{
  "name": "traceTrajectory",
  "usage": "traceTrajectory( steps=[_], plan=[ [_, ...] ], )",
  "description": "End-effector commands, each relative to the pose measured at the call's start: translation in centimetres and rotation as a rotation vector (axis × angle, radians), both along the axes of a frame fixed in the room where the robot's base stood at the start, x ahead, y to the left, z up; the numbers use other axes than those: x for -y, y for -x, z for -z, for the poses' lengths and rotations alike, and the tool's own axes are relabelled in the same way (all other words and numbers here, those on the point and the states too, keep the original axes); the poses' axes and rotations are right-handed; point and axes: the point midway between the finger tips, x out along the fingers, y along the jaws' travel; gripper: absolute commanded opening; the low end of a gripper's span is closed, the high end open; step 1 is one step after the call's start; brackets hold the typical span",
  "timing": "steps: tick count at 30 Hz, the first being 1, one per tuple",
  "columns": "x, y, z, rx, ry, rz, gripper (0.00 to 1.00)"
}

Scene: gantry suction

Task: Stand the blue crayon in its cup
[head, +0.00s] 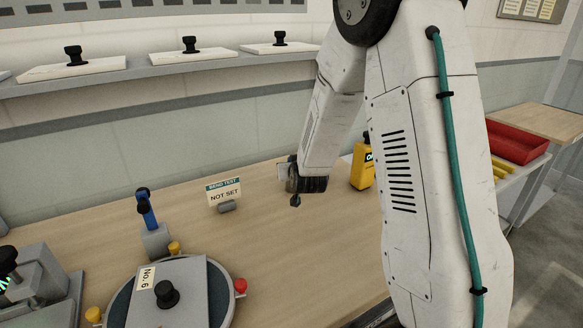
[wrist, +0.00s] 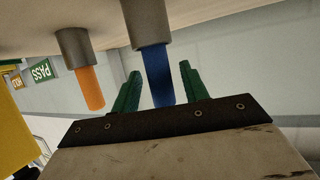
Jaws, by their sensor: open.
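In the wrist view, where the table surface is at the top of the picture, the blue crayon (wrist: 157,75) is in a grey cup (wrist: 146,20), lined up with it. My gripper (wrist: 160,69) is open, with one green finger on each side of the crayon. Gaps show between the crayon and both fingers. The crayon's free end is close to the dark gripper base; I cannot tell whether they touch. In the head view my arm's wrist (head: 312,184) is low over the table, and the crayon and cup are hidden.
An orange crayon (wrist: 90,88) is in another grey cup (wrist: 75,43) beside the blue one. A yellow device (head: 361,167) stands near my wrist. A NOT SET sign (head: 224,193) and a round fixture (head: 222,282) are to the left. Bare table lies between.

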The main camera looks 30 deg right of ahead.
Motion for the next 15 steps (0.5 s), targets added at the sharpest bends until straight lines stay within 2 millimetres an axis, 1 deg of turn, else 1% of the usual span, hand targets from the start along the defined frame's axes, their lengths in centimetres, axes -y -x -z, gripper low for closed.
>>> traceTrajectory(
  steps=[9,12,15],
  plan=[
    [-2.0,6.0,-2.8,0.003,0.001,-0.001,0.44],
    [-2.5,7.5,-3.5,0.003,0.001,-0.001,0.44],
    [-2.8,8.5,-3.9,0.003,0.001,-0.001,0.44]
  ],
)
